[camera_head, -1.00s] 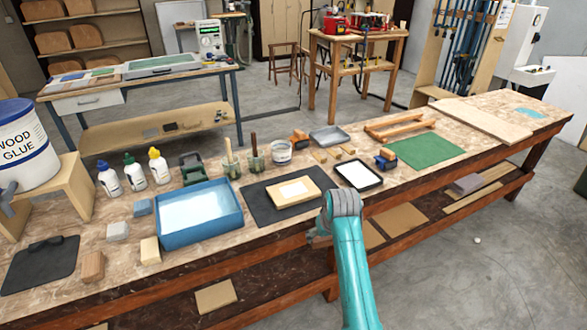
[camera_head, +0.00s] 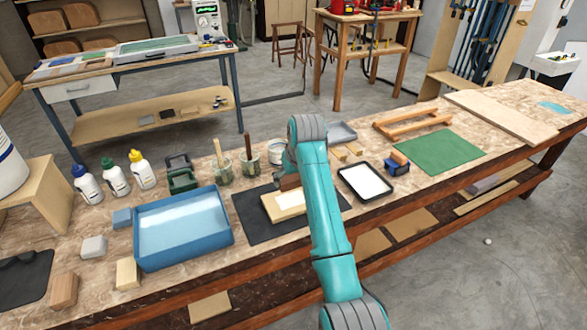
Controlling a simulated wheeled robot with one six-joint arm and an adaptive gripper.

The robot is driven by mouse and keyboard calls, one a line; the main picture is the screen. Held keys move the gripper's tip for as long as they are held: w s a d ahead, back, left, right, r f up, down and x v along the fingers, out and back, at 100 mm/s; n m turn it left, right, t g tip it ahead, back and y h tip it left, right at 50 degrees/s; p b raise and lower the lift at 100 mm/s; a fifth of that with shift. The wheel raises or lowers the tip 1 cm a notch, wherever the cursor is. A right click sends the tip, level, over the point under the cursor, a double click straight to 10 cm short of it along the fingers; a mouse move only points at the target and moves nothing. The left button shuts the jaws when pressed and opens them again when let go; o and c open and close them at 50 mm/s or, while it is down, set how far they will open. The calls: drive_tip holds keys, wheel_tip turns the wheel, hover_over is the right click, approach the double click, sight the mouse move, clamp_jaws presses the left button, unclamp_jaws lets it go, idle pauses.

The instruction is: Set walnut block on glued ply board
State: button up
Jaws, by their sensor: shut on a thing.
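The glued ply board (camera_head: 291,205) is a pale flat piece with a whitish top. It lies on a dark mat (camera_head: 248,217) at the middle of the bench, and my teal arm hides its right part. A small brown block, which looks like the walnut block (camera_head: 288,182), shows just left of my arm, at the far edge of the board in the picture. My gripper (camera_head: 292,173) is mostly hidden behind the arm and is shut on this block. I cannot tell whether the block touches the board.
A blue tray (camera_head: 228,238) stands left of the mat, and a black-rimmed white tray (camera_head: 341,173) stands right of it. Jars with brushes (camera_head: 222,171) stand behind.

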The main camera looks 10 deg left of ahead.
sight(290, 198)
drive_tip(key=shift+f, duration=3.15)
drive_tip(key=shift+d+f, duration=0.1)
drive_tip(key=shift+f, duration=0.05)
drive_tip(key=o, duration=1)
drive_tip(key=shift+r, duration=3)
